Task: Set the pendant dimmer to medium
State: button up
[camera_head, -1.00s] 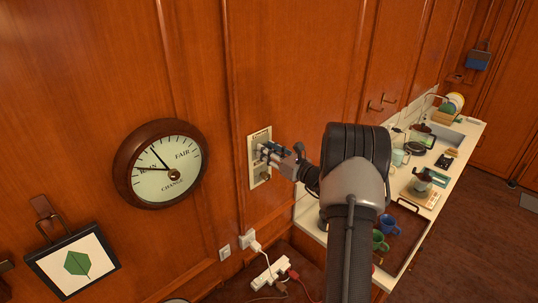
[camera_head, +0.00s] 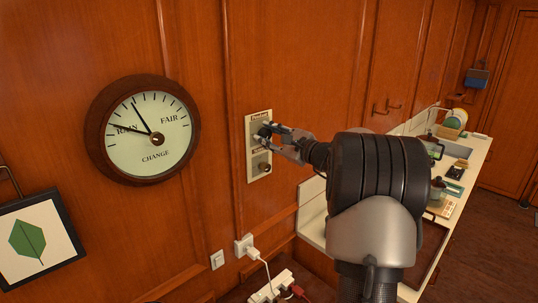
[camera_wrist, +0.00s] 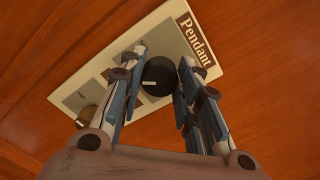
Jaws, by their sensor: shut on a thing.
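The pendant dimmer is a black round knob (camera_wrist: 159,76) with a white mark, beside the "Pendant" label (camera_wrist: 195,39) on a cream wall plate (camera_head: 251,172). In the wrist view the knob sits between the two fingers of my gripper (camera_wrist: 160,83). My gripper also shows in the head view (camera_head: 272,133), at the upper part of the plate and shut on the knob. The white mark is visible, but no scale settings can be read. A second, brass-coloured knob (camera_head: 264,167) is lower on the same plate; it shows in the wrist view too (camera_wrist: 87,116).
A round weather dial (camera_head: 145,130) and a leaf picture (camera_head: 38,240) hang left of the plate. Below are a wall switch (camera_head: 217,260), a plugged-in white adapter (camera_head: 244,245) and a power strip (camera_head: 270,287). A counter with a sink (camera_head: 456,150) runs along the right.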

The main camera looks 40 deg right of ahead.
jog(key=n+b, duration=0.1)
jog(key=b, duration=0.1)
jog(key=n+b, duration=0.2)
jog(key=b, duration=0.1)
jog(key=n+b, duration=0.2)
jog(key=b, duration=0.1)
jog(key=shift+f, duration=0.3)
jog(key=n+b, duration=0.2)
jog(key=b, duration=0.1)
jog(key=shift+r, duration=0.2)
jog(key=o, duration=1.1)
jog(key=shift+c, duration=0.2)
jog(key=s, duration=1.2)
jog(key=shift+d, duration=0.45)
